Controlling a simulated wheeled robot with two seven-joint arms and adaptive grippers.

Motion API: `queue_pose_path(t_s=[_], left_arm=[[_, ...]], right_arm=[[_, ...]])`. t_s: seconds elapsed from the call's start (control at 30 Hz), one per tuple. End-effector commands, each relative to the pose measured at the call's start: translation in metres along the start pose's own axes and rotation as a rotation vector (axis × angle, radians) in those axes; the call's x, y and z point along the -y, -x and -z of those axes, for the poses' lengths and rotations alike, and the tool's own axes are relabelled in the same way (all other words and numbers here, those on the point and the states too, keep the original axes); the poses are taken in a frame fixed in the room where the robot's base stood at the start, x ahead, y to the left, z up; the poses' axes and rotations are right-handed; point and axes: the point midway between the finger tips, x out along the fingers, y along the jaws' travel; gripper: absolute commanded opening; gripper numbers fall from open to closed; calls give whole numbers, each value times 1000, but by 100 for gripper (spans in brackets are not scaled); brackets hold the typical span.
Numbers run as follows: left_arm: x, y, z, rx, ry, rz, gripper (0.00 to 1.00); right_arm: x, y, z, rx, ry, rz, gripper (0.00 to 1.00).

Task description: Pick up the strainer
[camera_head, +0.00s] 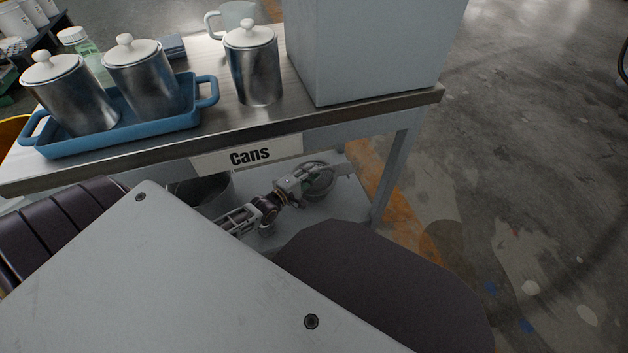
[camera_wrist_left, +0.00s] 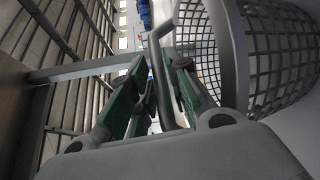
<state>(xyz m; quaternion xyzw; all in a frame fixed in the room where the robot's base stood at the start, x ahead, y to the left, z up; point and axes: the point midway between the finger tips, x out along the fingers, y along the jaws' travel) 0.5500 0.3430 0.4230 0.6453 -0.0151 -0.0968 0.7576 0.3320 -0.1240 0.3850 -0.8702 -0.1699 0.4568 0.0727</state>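The strainer (camera_head: 320,183) is a grey, round piece below the tabletop, over the lower shelf, partly hidden behind my left gripper. In the left wrist view its perforated bowl (camera_wrist_left: 278,62) fills the right side, and its grey rod-like handle (camera_wrist_left: 158,78) runs down between my fingers. My left gripper (camera_head: 306,184) reaches in under the table edge beside the strainer. In the wrist view its green-sided fingers (camera_wrist_left: 160,72) stand on both sides of the handle with some space showing, so it looks partly open. My right gripper is out of view.
The table's front edge, with a "Cans" label (camera_head: 247,156), hangs above my left arm. A table leg (camera_head: 392,172) stands to the right. A dark pot (camera_head: 203,190) is on the lower shelf. Lidded cans (camera_head: 255,70), a blue tray (camera_head: 110,137) and a grey box (camera_head: 370,50) are on top.

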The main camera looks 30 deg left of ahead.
Motion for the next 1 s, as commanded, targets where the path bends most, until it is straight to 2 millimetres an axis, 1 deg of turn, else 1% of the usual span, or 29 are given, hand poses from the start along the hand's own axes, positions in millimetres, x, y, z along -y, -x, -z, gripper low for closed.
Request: queue_pose_path(t_s=[0.13, 0.17, 0.2, 0.3, 0.83, 1.0], left_arm=[[0, 0, 0, 0, 0, 0, 18], [0, 0, 0, 0, 0, 0, 16], [0, 0, 0, 0, 0, 0, 11], [0, 0, 0, 0, 0, 0, 0], [-1, 0, 0, 0, 0, -1, 0], [-6, 0, -1, 0, 0, -2, 0]], right_arm=[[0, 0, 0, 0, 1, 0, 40], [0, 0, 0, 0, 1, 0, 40], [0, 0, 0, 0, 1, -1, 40], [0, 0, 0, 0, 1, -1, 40], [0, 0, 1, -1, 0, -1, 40], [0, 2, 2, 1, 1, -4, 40]])
